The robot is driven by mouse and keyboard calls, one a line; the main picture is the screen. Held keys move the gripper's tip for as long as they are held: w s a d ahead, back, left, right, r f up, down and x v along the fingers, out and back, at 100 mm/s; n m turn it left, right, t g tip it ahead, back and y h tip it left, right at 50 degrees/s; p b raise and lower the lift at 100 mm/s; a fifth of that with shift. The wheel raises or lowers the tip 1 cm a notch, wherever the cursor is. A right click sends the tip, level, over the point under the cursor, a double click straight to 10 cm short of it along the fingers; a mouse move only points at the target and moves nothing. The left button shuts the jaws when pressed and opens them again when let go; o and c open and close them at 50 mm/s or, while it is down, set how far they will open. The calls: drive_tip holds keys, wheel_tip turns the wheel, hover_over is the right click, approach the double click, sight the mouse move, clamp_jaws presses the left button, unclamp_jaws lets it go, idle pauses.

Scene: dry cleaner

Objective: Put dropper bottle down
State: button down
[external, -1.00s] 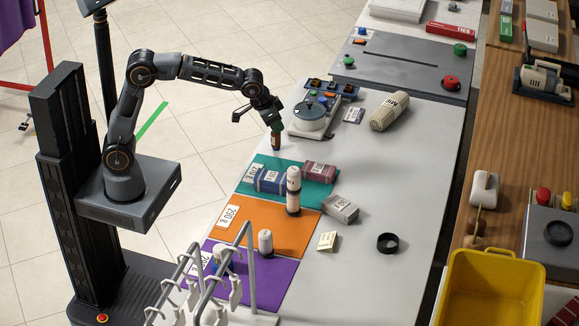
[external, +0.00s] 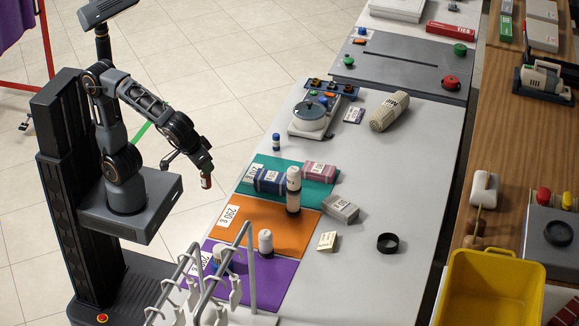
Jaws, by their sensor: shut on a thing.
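My gripper (external: 203,163) is shut on a small reddish-brown bottle (external: 206,181), which looks like the dropper bottle. The bottle hangs roughly upright below the jaws, left of the counter's edge, and the floor shows behind it. Its fine details are too small to tell. The pale grey counter (external: 350,190) lies to the right of my gripper. A small blue bottle with a white band (external: 276,142) stands on the counter behind the teal mat (external: 325,187).
An orange mat (external: 262,222) and a purple mat (external: 284,278) follow nearer the camera. A scale (external: 310,118) stands behind, a hanger rack (external: 250,270) in front.

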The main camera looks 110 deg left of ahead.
drive_tip(key=shift+n, duration=0.4)
drive_tip(key=shift+w+f, duration=0.15)
drive_tip(key=shift+w, duration=0.1)
drive_tip(key=shift+w+d+f+p, duration=0.2)
drive_tip(key=shift+w+f+p, duration=0.1)
drive_tip(key=shift+w+f, duration=3)
drive_tip(key=shift+w+d+f+p, duration=0.15)
drive_tip(key=shift+w+f+p, duration=0.15)
drive_tip(key=shift+w+f, duration=2.9)
drive_tip(key=shift+w, duration=0.15)
drive_tip(key=c, duration=1)
unclamp_jaws()
drive_tip(key=shift+o, duration=0.2)
